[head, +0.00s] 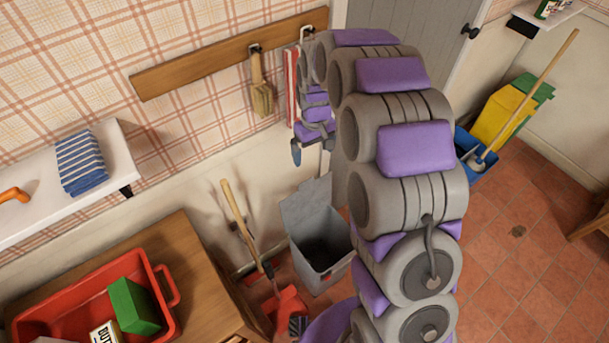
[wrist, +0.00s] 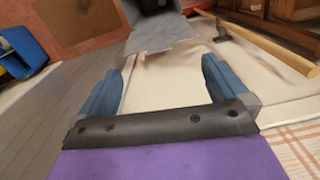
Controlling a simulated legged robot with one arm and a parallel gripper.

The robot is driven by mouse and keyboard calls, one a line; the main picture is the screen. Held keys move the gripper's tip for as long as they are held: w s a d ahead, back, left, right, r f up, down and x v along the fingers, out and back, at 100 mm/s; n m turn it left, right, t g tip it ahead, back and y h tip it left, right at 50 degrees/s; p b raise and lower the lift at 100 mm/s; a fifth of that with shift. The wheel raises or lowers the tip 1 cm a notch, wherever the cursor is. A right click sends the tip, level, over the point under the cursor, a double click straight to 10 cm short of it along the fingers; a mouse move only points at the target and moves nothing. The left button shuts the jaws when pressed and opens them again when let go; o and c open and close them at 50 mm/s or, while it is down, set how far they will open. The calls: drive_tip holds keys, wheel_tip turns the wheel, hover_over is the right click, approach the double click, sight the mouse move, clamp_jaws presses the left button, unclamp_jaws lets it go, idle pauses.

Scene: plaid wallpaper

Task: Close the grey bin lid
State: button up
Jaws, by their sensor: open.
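The grey bin (head: 322,262) stands on the floor by the wall, partly hidden by my arm. Its lid (head: 305,203) is open and stands up at the wall side. In the wrist view the grey lid (wrist: 160,36) lies ahead of the fingertips, with part of the bin (wrist: 157,5) beyond it. My gripper (wrist: 161,75) is open, with nothing between its blue fingers. In the head view my gripper (head: 312,148) is above the lid near the wall, apart from it and partly hidden by my arm.
A broom (head: 240,220) and a red dustpan (head: 287,305) are left of the bin. A wooden table (head: 170,250) bears a red crate (head: 162,285). A brush (head: 261,90) hangs from the wall rail. A blue bucket (head: 470,150) stands at right, with open tiled floor in front.

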drive_tip(key=n+p, duration=0.1)
drive_tip(key=p, duration=0.1)
hover_over(306, 181)
wheel_tip(306, 181, down, 5)
drive_tip(key=shift+f, duration=1.25)
wheel_tip(306, 181, down, 16)
drive_tip(key=b, duration=0.2)
drive_tip(key=shift+f+b, duration=0.15)
drive_tip(key=shift+b, duration=0.15)
drive_tip(key=c, duration=1.5)
